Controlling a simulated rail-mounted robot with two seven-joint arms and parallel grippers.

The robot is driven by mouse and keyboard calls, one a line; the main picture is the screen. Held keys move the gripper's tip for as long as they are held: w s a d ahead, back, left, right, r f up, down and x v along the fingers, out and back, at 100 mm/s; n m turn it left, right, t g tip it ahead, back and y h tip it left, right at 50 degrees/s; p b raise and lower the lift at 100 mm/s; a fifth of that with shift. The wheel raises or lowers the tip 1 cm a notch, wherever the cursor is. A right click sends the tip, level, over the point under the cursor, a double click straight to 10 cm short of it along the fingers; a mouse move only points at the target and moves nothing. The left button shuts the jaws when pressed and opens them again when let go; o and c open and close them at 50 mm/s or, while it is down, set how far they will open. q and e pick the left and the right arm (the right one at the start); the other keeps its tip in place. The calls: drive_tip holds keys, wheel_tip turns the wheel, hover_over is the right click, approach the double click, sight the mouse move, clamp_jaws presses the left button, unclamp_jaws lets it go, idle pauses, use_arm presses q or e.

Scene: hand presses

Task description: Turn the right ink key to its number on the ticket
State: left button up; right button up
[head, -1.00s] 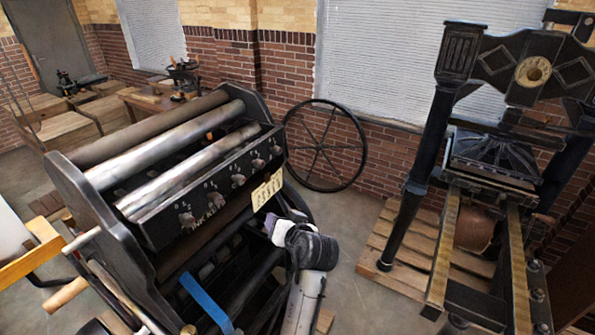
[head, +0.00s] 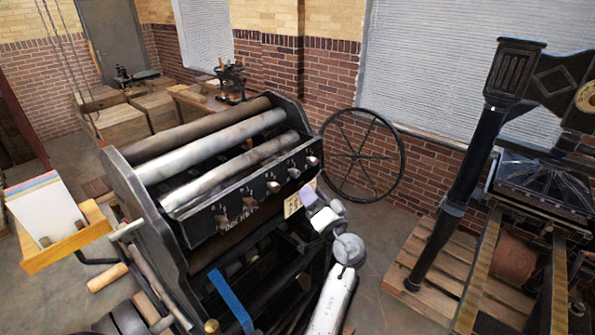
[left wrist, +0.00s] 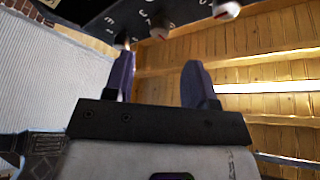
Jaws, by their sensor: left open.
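The ink fountain panel (head: 236,213) of the black press carries a row of several small ink keys with white numbers. The right ink key (head: 312,161) is at the row's far right end; its setting is too small to read. The cream ticket (head: 292,205) hangs below the panel, partly hidden by my gripper, its numbers unreadable here. My left gripper (head: 313,203), with purple fingers, is beside the ticket and below the right key. In the left wrist view the left gripper (left wrist: 160,75) is open and empty, with ink keys (left wrist: 159,30) above it. My right gripper is out of view.
Steel rollers (head: 220,140) lie behind the panel. A spoked wheel (head: 362,155) stands at the wall behind. A second press (head: 455,180) on a wooden pallet (head: 440,255) is to the right. A paper stack (head: 45,208) on a wooden board is at left.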

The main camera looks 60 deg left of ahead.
sight(297, 175)
use_arm(q)
drive_tip(key=p+x, duration=0.2)
drive_tip(key=x, duration=0.4)
drive_tip(key=shift+a+r, duration=0.15)
drive_tip(key=shift+a, duration=0.1)
drive_tip(key=shift+x, duration=0.75)
drive_tip(key=shift+c, duration=0.2)
